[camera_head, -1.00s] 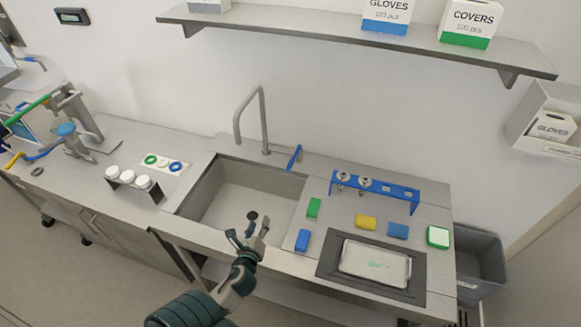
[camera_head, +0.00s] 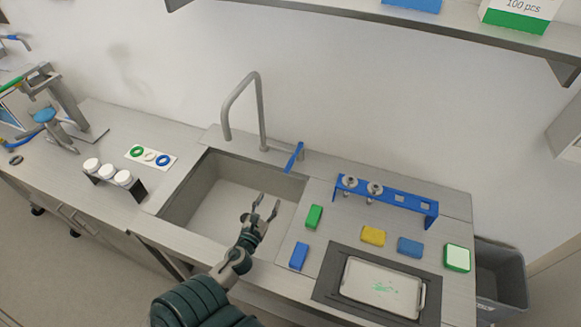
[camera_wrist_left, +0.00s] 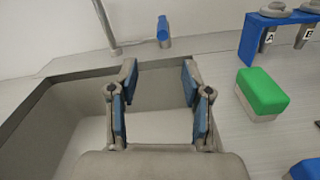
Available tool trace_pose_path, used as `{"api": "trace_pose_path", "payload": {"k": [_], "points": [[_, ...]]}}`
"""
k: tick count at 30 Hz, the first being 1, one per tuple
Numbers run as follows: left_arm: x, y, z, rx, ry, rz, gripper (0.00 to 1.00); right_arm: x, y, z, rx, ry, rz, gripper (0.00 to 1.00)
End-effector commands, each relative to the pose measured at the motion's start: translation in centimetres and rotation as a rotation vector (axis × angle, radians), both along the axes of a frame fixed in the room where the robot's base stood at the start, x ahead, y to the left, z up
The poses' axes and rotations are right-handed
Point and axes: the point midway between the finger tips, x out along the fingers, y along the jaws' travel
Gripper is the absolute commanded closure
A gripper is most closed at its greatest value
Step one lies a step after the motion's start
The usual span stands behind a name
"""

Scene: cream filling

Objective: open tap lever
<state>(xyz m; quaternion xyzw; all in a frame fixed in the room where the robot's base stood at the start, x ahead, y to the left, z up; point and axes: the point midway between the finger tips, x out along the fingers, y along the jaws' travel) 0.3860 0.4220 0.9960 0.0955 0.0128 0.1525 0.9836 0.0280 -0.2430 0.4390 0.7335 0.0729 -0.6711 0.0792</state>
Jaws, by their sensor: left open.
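The blue tap lever (camera_head: 294,157) stands behind the sink's back right corner, to the right of the grey tap spout (camera_head: 261,112). In the left wrist view the lever (camera_wrist_left: 163,30) shows end-on, beyond the fingers and near the middle top. My left gripper (camera_head: 265,207) is open and empty over the sink (camera_head: 187,190), in front of the lever and apart from it. In the left wrist view its two blue-padded fingers (camera_wrist_left: 157,84) stand wide apart. My right gripper is in neither view.
Right of the sink are a green sponge (camera_head: 314,216), a blue sponge (camera_head: 299,256) and a blue rack (camera_head: 400,198). A tray (camera_head: 351,297) lies at front right. White-capped jars (camera_head: 107,171) stand left. A shelf (camera_head: 330,15) hangs above.

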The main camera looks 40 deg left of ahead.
Motion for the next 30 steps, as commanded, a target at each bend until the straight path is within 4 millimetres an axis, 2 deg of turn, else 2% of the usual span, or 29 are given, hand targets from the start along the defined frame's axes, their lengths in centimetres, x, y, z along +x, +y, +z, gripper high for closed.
{"api": "trace_pose_path", "payload": {"k": [1,3,8,11,24,30], "points": [[0.1,0.0,-1.1,0.001,0.001,-0.001,0.51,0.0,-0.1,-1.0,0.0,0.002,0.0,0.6],[0.1,0.0,-1.6,0.0,0.002,-0.001,0.51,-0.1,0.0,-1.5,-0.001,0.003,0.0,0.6],[1.1,0.7,-1.8,-0.004,0.001,-0.001,0.51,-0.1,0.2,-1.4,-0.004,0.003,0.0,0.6],[2.7,1.2,-1.5,-0.002,0.0,-0.001,0.51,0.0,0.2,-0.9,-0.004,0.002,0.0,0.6],[12.5,4.2,-1.6,-0.003,0.0,0.001,0.51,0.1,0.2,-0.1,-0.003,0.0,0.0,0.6],[15.5,5.1,-1.7,-0.003,0.002,0.001,0.51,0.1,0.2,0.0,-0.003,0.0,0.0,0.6]]}}
